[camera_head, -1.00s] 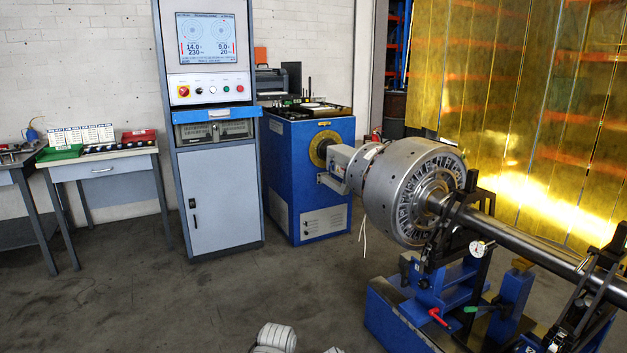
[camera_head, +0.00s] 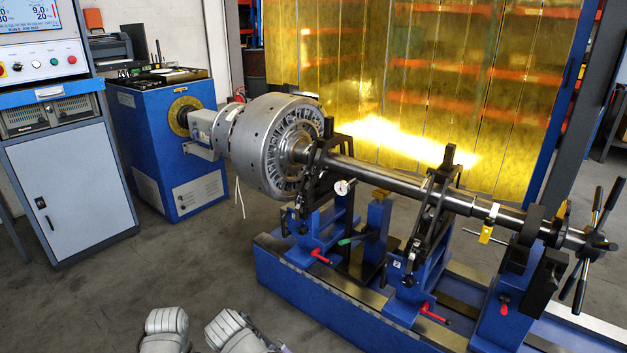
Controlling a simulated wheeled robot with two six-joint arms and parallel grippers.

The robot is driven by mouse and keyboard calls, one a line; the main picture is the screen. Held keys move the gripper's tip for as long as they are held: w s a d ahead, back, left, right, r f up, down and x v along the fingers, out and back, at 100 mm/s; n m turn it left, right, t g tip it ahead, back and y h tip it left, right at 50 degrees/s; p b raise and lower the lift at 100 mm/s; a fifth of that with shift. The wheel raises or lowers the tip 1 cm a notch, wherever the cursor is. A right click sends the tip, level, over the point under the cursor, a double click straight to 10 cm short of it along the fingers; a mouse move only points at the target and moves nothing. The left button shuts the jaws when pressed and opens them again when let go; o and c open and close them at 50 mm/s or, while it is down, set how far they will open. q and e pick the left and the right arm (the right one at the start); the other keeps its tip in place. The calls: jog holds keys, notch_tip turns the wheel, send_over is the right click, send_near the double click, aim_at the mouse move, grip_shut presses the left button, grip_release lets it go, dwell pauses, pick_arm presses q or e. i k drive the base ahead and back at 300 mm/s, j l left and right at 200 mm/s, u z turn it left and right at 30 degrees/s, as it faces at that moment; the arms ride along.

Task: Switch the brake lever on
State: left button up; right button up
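Several small levers show on the balancing machine, and I cannot tell which one is the brake lever. One lever with a green handle (camera_head: 353,240) lies at the middle post. Red-handled levers are at the left support (camera_head: 320,257), the middle support (camera_head: 434,314) and the right support (camera_head: 504,306). The steel rotor (camera_head: 268,146) with its long shaft (camera_head: 390,180) rests on the supports. Two grey-white parts of my arms show at the bottom edge, well apart from the machine.
The blue machine bed (camera_head: 300,285) runs along the right front. A spoked handwheel (camera_head: 594,243) sticks out at the shaft's right end. A blue drive cabinet (camera_head: 160,150) and a control cabinet (camera_head: 75,185) stand at left. Yellow screens (camera_head: 420,70) stand behind. The floor at front left is clear.

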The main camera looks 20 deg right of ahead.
aim_at(506, 299)
jog(key=z, duration=2.2)
